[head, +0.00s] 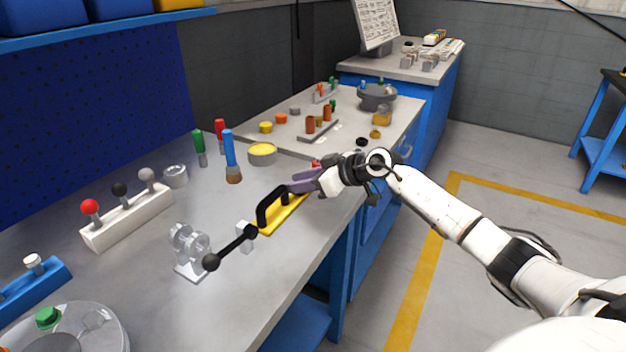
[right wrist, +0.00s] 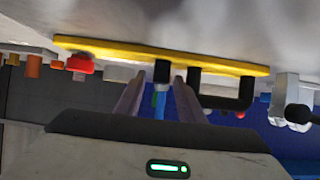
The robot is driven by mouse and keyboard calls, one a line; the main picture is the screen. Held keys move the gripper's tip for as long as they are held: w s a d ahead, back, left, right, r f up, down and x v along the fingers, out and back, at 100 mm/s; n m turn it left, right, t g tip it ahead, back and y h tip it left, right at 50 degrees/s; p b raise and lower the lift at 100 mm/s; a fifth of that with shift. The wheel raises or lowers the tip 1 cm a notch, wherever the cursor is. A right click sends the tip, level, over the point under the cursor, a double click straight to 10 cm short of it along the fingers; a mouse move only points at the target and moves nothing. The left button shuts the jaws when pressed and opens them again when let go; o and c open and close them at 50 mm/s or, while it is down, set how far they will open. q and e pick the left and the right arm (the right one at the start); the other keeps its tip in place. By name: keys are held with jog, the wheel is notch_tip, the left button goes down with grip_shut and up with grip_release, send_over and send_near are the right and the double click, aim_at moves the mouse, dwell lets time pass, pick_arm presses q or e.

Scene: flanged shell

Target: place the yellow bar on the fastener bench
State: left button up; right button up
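The yellow bar (head: 284,217) lies on the near grey bench (head: 140,270), close to its right edge, with a black handle (head: 268,204) on top. My right gripper (head: 300,184) is at the bar's far end. In the right wrist view, the yellow bar (right wrist: 110,47) spans the upper part. A black post (right wrist: 162,72) on it stands between my two purple fingertips (right wrist: 159,80), with gaps on both sides, so the fingers look open. My left gripper is not in view. Which surface is the fastener bench is not labelled.
A black ball-ended lever (head: 231,247) and clear fitting (head: 188,250) stand near the bar. A white switch block (head: 130,217), upright tools (head: 231,155) and a yellow-topped tin (head: 262,154) are farther left and back. A farther grey bench section (head: 350,145) holds small coloured parts.

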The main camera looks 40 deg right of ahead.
jog(key=v, duration=0.9)
jog(key=shift+s+d+p, duration=0.15)
jog(key=shift+s+p, duration=0.25)
jog(key=shift+v, duration=0.95)
jog(key=shift+w+r, duration=0.1)
jog(key=shift+r, duration=0.05)
